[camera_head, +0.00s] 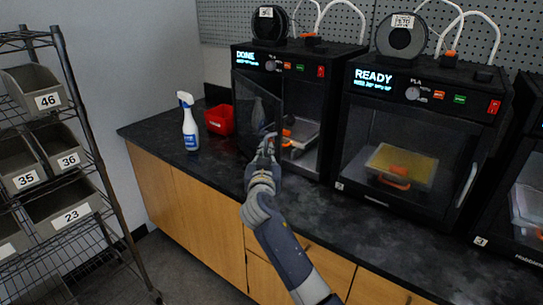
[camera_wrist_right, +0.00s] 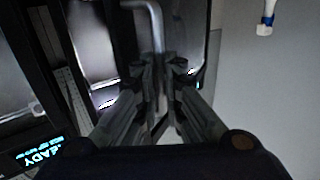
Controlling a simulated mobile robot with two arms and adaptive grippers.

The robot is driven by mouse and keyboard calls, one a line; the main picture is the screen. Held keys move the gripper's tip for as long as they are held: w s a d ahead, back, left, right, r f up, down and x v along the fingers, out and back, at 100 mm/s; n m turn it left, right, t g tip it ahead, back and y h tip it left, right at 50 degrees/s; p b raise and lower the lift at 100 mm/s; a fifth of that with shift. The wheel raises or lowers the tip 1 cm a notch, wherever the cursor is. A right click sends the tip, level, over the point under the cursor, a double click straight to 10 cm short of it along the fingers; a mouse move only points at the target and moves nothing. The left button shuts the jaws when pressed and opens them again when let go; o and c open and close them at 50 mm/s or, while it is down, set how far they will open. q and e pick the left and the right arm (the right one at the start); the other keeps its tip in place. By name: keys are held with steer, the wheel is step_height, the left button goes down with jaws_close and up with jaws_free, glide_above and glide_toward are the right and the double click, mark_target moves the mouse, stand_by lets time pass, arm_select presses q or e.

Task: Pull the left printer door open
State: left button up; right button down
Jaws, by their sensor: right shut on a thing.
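The left printer (camera_head: 325,62) is black and its display reads DONE. Its dark see-through door (camera_head: 256,108) is hinged at the left and stands partly open. The inside shows to the right of the door, with a plate (camera_head: 303,133) and something orange on it. My right gripper (camera_head: 268,140) is at the door's free edge, shut on the door handle. In the right wrist view the fingers (camera_wrist_right: 162,75) close around the pale bent handle (camera_wrist_right: 153,15). The fingers partly hide the handle. My left gripper is not in view.
A second printer (camera_head: 436,84) reading READY stands to the right, its door closed. A spray bottle (camera_head: 188,122) and a red bin (camera_head: 220,119) stand on the counter (camera_head: 160,132) left of the door. A wire shelf (camera_head: 102,185) with grey bins is at far left.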

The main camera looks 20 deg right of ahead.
steer(key=shift+d+r, duration=0.1)
steer(key=shift+d, duration=0.7)
steer(key=c, duration=1.7)
jaws_free()
steer(key=shift+w+a, duration=0.15)
steer(key=shift+a, duration=0.05)
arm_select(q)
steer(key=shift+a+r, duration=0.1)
arm_select(e)
steer(key=v, duration=1.2)
